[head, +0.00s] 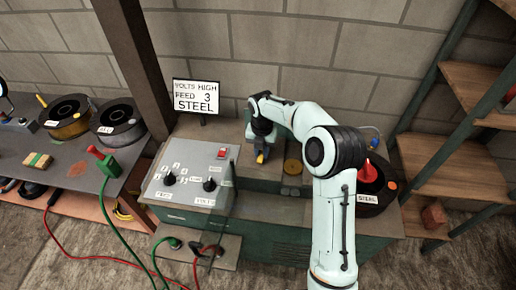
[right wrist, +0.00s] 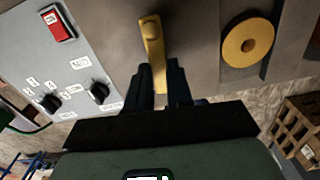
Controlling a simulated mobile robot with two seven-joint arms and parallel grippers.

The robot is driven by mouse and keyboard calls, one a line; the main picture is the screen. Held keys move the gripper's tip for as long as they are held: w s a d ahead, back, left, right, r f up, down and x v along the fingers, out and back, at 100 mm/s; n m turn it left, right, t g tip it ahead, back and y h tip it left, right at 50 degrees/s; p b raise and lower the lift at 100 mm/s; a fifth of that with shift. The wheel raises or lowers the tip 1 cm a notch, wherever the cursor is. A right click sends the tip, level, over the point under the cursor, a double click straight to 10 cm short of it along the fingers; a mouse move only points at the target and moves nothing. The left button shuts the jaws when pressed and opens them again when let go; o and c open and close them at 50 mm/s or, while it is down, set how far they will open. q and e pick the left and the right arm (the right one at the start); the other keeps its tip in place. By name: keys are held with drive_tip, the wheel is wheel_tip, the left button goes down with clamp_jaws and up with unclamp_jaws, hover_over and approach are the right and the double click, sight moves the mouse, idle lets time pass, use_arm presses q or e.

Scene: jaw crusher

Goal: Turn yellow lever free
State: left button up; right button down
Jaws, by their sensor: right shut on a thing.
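The yellow lever (right wrist: 153,47) shows in the right wrist view at the top middle, its round hub at the top and its arm pointing down toward me. My right gripper (right wrist: 162,78) is shut on the free end of the lever, with one dark finger on each side. In the head view the yellow lever (head: 262,157) is a small patch under my right gripper (head: 262,150), on top of the green machine; much of it is hidden by the gripper. My left gripper does not show in either view.
A grey control panel (head: 193,172) with knobs and a red switch stands left of the lever. A yellow disc (head: 293,167) lies to its right. A sign (head: 197,96) stands behind. A spool marked STEEL (head: 367,198) sits at the right. Cables hang in front.

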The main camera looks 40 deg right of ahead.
sight(262, 155)
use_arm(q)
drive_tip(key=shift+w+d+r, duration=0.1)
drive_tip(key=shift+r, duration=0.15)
use_arm(e)
drive_tip(key=shift+s+n, duration=0.15)
drive_tip(key=shift+n, duration=0.35)
drive_tip(key=shift+d, duration=0.1)
drive_tip(key=c, duration=1)
unclamp_jaws()
drive_tip(key=shift+r, duration=0.1)
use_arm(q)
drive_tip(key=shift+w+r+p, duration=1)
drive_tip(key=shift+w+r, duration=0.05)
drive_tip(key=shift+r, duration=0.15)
use_arm(e)
wheel_tip(262, 155, up, 13)
drive_tip(key=shift+r, duration=0.15)
